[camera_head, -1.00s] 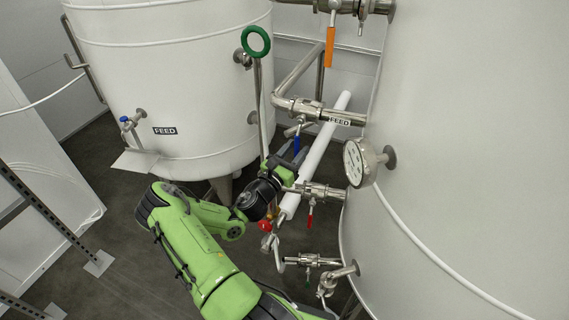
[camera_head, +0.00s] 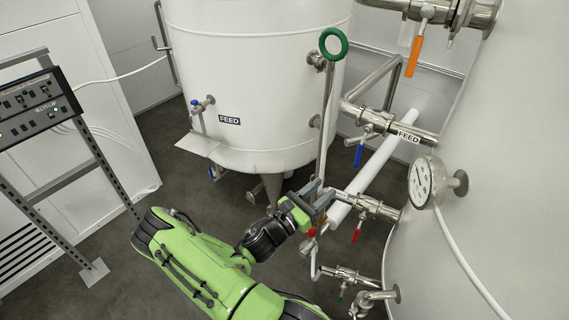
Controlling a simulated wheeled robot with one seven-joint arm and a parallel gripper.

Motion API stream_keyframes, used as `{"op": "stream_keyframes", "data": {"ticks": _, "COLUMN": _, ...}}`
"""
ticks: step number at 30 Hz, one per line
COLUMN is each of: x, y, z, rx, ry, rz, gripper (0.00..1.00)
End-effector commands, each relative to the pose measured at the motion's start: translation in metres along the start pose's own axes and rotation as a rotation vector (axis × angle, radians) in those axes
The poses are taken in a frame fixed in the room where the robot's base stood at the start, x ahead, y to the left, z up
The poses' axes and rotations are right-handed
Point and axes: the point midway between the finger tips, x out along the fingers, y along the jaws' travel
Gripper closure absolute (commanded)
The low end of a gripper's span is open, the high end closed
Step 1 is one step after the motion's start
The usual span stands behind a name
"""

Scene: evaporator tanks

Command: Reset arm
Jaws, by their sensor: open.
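My green and black arm reaches from the bottom of the head view toward the valves between two white tanks. My gripper (camera_head: 322,203) is at its end, with grey jaws open and pointing right. It is near the pipe with the red-handled valve (camera_head: 357,231); I cannot tell whether it touches anything. No object shows between the jaws.
The white feed tank (camera_head: 255,85) stands behind, with a green ring handle (camera_head: 333,44). The large right tank (camera_head: 510,190) carries a gauge (camera_head: 427,182) and pipes with blue (camera_head: 358,156) and orange (camera_head: 414,56) handles. A control panel rack (camera_head: 38,108) stands left. Floor is open between.

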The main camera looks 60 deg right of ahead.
Motion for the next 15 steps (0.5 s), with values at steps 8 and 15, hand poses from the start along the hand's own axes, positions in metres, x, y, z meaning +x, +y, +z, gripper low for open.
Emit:
{"op": "stream_keyframes", "data": {"ticks": 8, "x": 0.000, "y": 0.000, "z": 0.000, "rx": 0.000, "ry": 0.000, "rz": 0.000, "gripper": 0.57}}
{"op": "stream_keyframes", "data": {"ticks": 15, "x": -0.013, "y": -0.013, "z": 0.000, "rx": 0.277, "ry": 0.157, "rz": -0.173, "gripper": 0.57}}
